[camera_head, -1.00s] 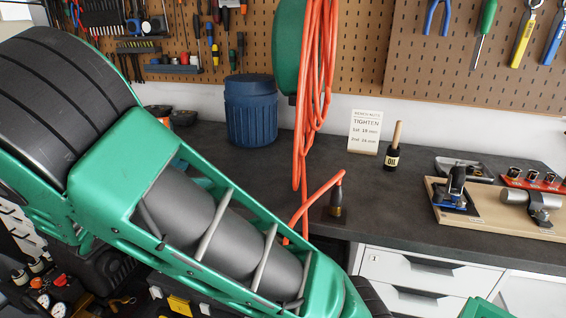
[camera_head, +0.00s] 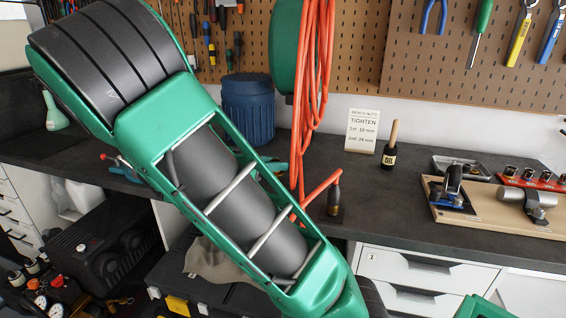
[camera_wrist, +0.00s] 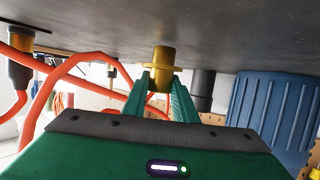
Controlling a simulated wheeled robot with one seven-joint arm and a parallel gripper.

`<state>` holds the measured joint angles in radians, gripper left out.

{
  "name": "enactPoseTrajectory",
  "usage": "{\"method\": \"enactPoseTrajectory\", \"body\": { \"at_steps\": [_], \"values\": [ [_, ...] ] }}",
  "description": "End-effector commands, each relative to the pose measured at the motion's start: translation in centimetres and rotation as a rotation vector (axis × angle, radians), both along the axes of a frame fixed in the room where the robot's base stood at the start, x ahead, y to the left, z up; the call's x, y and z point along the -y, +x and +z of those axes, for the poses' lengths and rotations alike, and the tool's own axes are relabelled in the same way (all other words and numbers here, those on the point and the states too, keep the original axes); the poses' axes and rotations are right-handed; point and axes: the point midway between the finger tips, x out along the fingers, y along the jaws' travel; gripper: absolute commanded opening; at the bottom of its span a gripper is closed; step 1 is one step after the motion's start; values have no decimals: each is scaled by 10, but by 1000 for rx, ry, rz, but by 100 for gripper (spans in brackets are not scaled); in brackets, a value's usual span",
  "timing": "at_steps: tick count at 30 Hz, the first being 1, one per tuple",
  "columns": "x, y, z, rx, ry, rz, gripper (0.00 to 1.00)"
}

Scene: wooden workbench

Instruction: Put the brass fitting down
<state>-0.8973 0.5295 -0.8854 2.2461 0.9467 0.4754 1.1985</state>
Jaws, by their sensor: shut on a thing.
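The brass fitting (camera_wrist: 163,57) is a short yellow cylinder with a wider collar, seen in the wrist view. My gripper (camera_wrist: 162,84) has its two green fingers shut on the fitting from either side, just below the collar as pictured. The wrist view looks upside down, with the dark bench top (camera_wrist: 230,30) across its upper part. The fitting's free end points toward the bench surface; I cannot tell whether it touches. In the head view my green arm fills the middle, and neither the gripper nor the fitting can be made out there.
A blue bin (camera_head: 248,108) stands at the back of the bench (camera_head: 400,200). An orange hose (camera_head: 313,90) hangs down to a dark nozzle (camera_head: 334,200) near the front edge.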

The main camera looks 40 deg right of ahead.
Motion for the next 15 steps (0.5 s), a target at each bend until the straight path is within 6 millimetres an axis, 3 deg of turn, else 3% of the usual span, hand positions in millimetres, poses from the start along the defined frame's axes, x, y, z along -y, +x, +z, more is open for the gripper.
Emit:
{"method": "enactPoseTrajectory", "body": {
  "at_steps": [11, 15],
  "values": [
    [46, -4, 0, 0, -1, -4, 0],
    [43, -2, -6, 1, -1, 0, 0]
  ]
}}
